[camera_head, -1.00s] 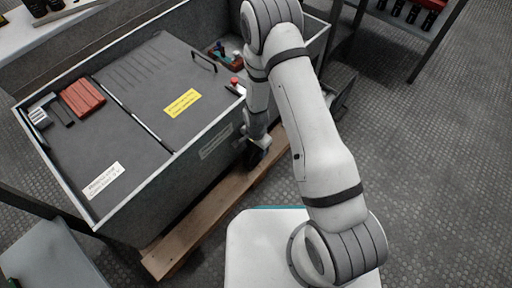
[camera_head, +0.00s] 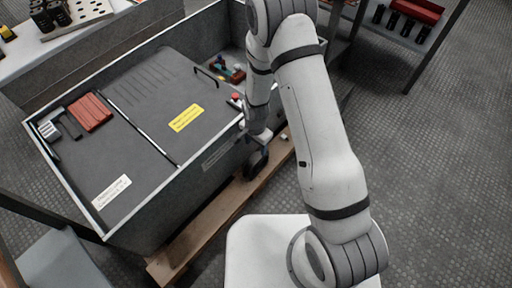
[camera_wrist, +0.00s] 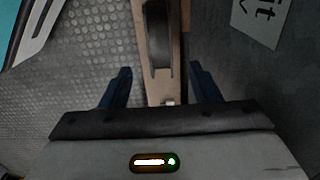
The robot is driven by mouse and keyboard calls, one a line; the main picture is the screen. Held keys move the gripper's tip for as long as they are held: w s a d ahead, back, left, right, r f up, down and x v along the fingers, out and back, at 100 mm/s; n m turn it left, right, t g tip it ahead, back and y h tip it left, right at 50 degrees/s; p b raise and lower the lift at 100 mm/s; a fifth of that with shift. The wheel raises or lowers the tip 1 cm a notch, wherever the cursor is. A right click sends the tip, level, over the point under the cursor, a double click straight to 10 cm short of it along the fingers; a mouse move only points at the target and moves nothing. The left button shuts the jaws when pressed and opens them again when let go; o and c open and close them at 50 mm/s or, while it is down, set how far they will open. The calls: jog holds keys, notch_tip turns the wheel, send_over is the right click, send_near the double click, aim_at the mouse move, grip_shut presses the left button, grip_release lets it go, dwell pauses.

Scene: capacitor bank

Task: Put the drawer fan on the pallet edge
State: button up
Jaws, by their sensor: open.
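A dark, round, flat thing, which looks like the drawer fan (camera_head: 257,163), is at the wooden pallet edge (camera_head: 213,217) in front of the grey cabinet. In the wrist view the fan (camera_wrist: 158,40) shows nearly edge-on over the light wooden beam (camera_wrist: 178,50). My gripper (camera_wrist: 160,82) is open, with one blue finger on each side of the beam. The fan lies ahead of the fingertips, and no finger visibly touches it. In the head view my arm end hides part of this spot, and I cannot tell exactly how the fan rests.
The open-topped grey cabinet (camera_head: 205,165) stands directly behind the pallet edge. On its panel are a red block (camera_head: 90,112) and a yellow label (camera_head: 186,118). A small pale thing (camera_head: 284,136) lies on the beam. Shelves (camera_head: 425,48) stand at the back right. The floor at right is clear.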

jog(key=s+d+r+n, duration=0.2)
jog(key=d+r, duration=0.2)
jog(key=r, duration=0.7)
jog(key=s+d+r+n, duration=0.15)
jog(key=d+r, duration=0.25)
jog(key=r, duration=0.7)
jog(key=s+d+r+n+t, duration=0.1)
jog(key=s+d+r+n, duration=0.3)
jog(key=s+d+r, duration=0.3)
jog(key=s+r, duration=0.5)
jog(key=s, duration=0.1)
jog(key=shift+d+r+n, duration=0.15)
jog(key=shift+r+n, duration=0.1)
jog(key=shift+n, duration=0.1)
jog(key=shift+w, duration=0.1)
notch_tip(320, 180, up, 34)
jog(key=t+p, duration=0.1)
jog(key=p, duration=2.9)
jog(key=shift+s+f+t+p, duration=0.2)
jog(key=shift+t+p, duration=0.1)
jog(key=shift+p, duration=0.1)
jog(key=shift+c, duration=0.4)
